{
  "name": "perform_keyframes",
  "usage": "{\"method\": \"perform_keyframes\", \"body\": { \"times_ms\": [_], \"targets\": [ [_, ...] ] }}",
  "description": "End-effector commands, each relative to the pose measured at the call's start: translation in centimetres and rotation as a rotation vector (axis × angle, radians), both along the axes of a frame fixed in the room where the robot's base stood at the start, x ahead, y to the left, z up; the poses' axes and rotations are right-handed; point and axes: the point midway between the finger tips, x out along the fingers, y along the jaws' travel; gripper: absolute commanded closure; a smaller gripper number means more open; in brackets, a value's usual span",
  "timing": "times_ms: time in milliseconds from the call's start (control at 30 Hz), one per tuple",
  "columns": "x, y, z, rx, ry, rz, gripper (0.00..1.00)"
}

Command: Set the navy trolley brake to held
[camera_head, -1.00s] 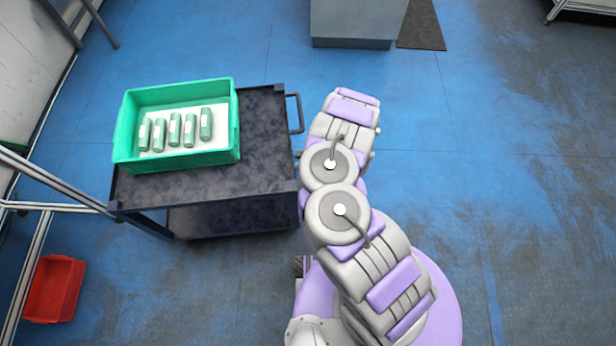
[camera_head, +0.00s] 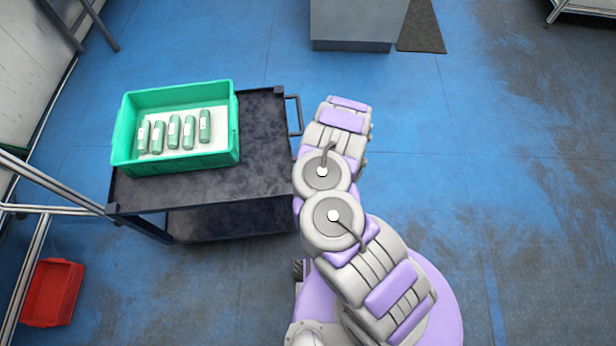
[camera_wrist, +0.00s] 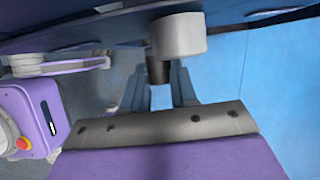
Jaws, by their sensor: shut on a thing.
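The navy trolley (camera_head: 262,150) stands left of my arm in the head view, with a dark top, a lower shelf and a handle at its right. In the wrist view its dark edge (camera_wrist: 90,30) crosses the top. My gripper (camera_wrist: 160,92) shows there, its two blue-grey fingers closed around a short dark cylindrical piece (camera_wrist: 158,72). A light grey cylinder (camera_wrist: 179,36) is just above it, below the trolley edge. These look like parts of the brake, but I cannot read its setting. In the head view my arm hides the gripper.
A green crate (camera_head: 232,150) with several green items sits on the trolley. A red bin (camera_head: 52,292) is on the floor at lower left. A grey cabinet (camera_head: 352,25) and dark mat (camera_head: 421,27) are at the back. The blue floor at right is clear.

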Motion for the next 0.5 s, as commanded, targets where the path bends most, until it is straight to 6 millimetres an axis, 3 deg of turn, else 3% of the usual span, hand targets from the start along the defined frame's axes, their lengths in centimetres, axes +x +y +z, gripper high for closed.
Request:
{"method": "perform_keyframes", "body": {
  "times_ms": [500],
  "targets": [
    [0.05,-0.08,0.11,-0.003,0.005,0.001,1.00]
  ]
}}
